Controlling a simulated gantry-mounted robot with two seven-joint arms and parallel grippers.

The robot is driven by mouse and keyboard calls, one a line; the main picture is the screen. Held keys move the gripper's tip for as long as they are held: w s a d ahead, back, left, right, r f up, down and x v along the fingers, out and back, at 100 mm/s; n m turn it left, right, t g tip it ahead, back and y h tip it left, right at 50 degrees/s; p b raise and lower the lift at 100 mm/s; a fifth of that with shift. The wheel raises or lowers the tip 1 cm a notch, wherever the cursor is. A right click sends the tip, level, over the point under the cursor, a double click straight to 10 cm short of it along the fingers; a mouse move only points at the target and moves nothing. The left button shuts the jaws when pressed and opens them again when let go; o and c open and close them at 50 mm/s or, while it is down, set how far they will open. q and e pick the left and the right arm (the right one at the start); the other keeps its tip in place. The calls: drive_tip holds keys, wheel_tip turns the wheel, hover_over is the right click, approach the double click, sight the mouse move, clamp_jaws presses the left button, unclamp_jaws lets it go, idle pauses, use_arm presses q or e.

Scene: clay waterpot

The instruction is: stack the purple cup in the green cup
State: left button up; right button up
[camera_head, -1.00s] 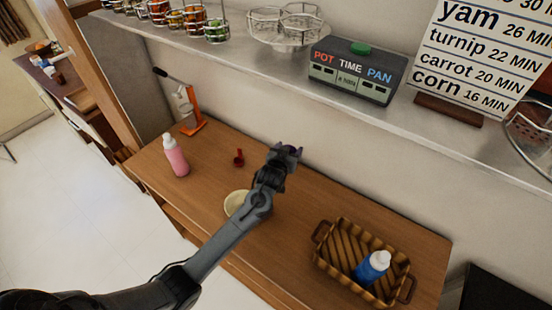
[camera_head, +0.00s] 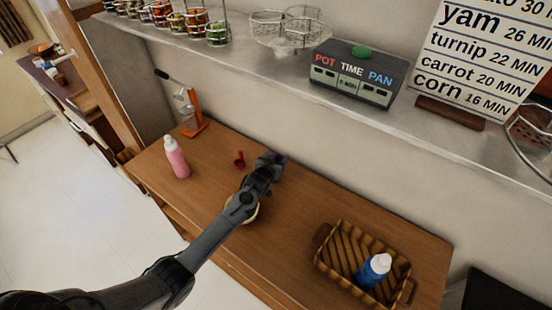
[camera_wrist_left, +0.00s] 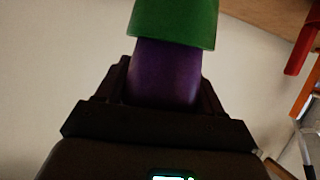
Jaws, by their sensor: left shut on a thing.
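My left gripper (camera_head: 268,165) is over the back middle of the wooden counter. In the left wrist view it is shut on the purple cup (camera_wrist_left: 165,72), held between its fingers. The green cup (camera_wrist_left: 172,22) shows at the far end of the purple cup. Its edge overlaps that end, so the purple cup's end is hidden; I cannot tell how deep it sits inside. In the head view only a small purple patch shows at my gripper, and the green cup is hidden there. My right gripper is not in view.
A red object (camera_head: 239,159) stands left of my gripper. A pink bottle (camera_head: 176,158) and an orange press (camera_head: 194,124) are further left. A pale bowl (camera_head: 256,215) is partly behind my arm. A basket (camera_head: 338,246) with a blue bottle (camera_head: 372,270) is at the right.

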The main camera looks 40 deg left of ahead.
use_arm(q)
drive_tip(key=shift+f+b, duration=0.4)
drive_tip(key=shift+f, duration=0.2)
drive_tip(key=o, duration=1)
drive_tip(key=shift+r, duration=0.1)
